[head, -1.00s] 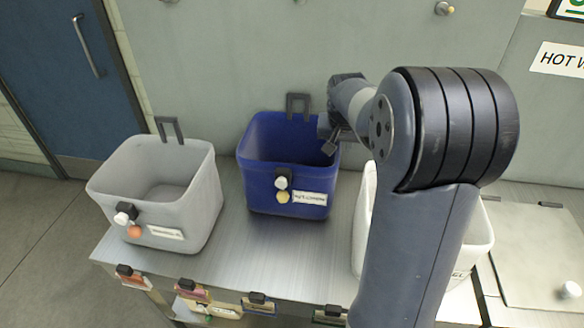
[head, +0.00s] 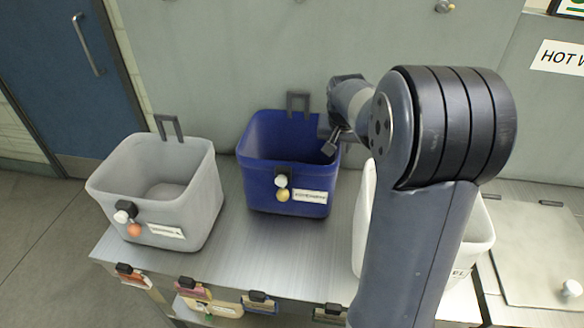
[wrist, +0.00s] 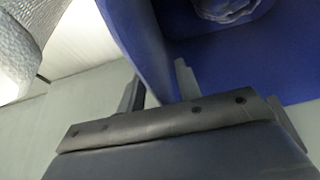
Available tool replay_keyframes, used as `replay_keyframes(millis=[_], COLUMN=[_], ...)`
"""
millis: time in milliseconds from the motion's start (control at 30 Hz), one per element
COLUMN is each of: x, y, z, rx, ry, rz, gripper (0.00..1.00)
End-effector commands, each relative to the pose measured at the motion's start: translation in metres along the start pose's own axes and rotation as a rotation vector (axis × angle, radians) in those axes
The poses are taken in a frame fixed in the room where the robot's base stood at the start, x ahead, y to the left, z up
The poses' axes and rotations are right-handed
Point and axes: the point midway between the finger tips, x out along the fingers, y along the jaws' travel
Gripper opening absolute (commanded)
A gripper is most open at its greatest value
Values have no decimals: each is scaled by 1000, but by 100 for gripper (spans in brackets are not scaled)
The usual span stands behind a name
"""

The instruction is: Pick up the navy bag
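The navy bag (head: 285,185) is a deep-blue, open-topped bin-like bag standing upright on the metal bench (head: 262,245). It has a dark hook at its back rim, a white and a yellow knob and a label on its front. My gripper (head: 327,138) is at the bag's right back rim in the head view, partly hidden by my arm. In the wrist view the two fingers of my gripper (wrist: 160,88) stand apart, with the bag's blue wall (wrist: 152,45) running between them. I cannot tell whether they touch it.
A grey bag (head: 160,190) stands to the left and a white bag (head: 479,240) to the right, partly behind my arm. Tagged clips (head: 195,290) line the bench's front edge. A wall rises close behind; a blue door (head: 60,80) is at far left.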

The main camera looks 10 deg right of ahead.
Motion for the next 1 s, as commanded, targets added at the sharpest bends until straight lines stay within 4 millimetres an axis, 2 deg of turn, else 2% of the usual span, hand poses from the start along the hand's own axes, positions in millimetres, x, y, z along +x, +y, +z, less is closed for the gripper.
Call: replay_keyframes(millis=[67, 433, 1000], x=[0, 0, 0], y=[0, 0, 0], z=[0, 0, 0], rx=[0, 0, 0], ry=[0, 0, 0], rz=[0, 0, 0], gripper=[30, 0, 0])
